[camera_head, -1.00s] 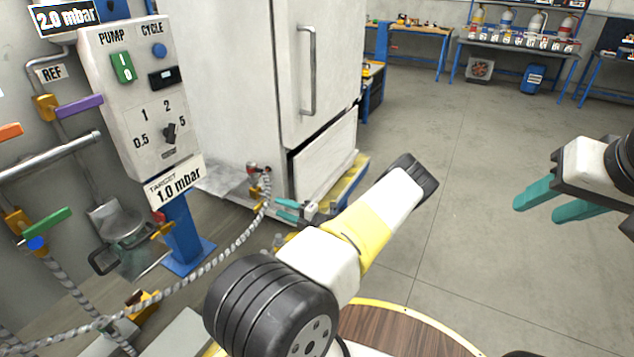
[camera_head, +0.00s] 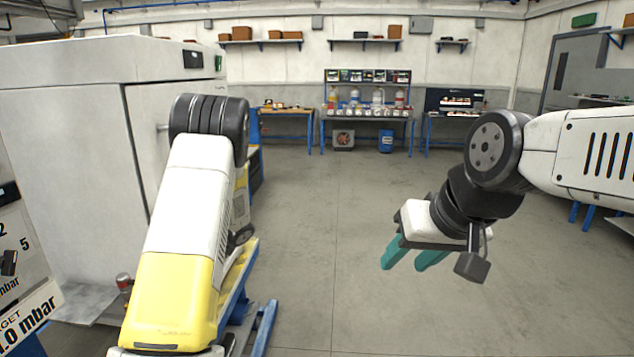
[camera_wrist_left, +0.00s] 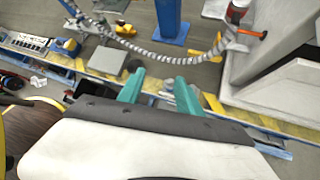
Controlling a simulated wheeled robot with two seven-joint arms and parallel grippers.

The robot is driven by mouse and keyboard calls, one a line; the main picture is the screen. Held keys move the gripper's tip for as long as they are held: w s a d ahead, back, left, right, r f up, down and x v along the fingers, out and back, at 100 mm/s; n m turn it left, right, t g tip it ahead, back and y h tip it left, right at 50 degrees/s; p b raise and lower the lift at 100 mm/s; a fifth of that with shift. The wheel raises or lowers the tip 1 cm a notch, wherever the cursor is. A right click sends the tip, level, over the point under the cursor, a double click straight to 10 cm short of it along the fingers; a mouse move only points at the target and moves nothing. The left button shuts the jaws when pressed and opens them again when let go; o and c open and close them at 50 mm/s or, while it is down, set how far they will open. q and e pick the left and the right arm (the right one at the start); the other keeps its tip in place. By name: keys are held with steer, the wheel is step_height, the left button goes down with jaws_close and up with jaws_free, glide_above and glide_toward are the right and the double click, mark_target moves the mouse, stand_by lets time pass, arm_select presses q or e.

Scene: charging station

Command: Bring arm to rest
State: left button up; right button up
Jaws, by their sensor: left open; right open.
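My left arm (camera_head: 180,230) rises from the bottom of the head view, white and yellow with a black joint at its top; its gripper is hidden there. In the left wrist view my left gripper (camera_wrist_left: 158,88) shows two teal fingers set apart, with nothing between them. They point over the floor and a yellow-edged blue base. My right gripper (camera_head: 408,255) hangs at right of centre in the head view. Its teal fingers are apart and empty, pointing down and left over bare floor.
A large white cabinet (camera_head: 65,150) stands at the left, close to my left arm. A control panel with a target label (camera_head: 28,318) is at the lower left edge. A ribbed hose (camera_wrist_left: 150,52) crosses the left wrist view. Workbenches (camera_head: 365,116) line the back; the middle floor is clear.

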arm_select(q)
steer(key=s+d+r+n+t+h, duration=0.4)
steer(key=s+d+r+n+h, duration=0.1)
steer(key=s+d+r+n, duration=0.4)
steer(key=s+d+r+n+t+h, duration=0.5)
steer(key=s+d+r+n, duration=0.3)
steer(key=d+r, duration=0.5)
step_height(320, 180, up, 4)
steer(key=shift+s+f+n+t+h, duration=0.3)
steer(key=shift+s+n+h, duration=0.1)
steer(key=shift+s, duration=0.3)
steer(key=shift+d, duration=0.1)
steer(key=shift+c, duration=0.6)
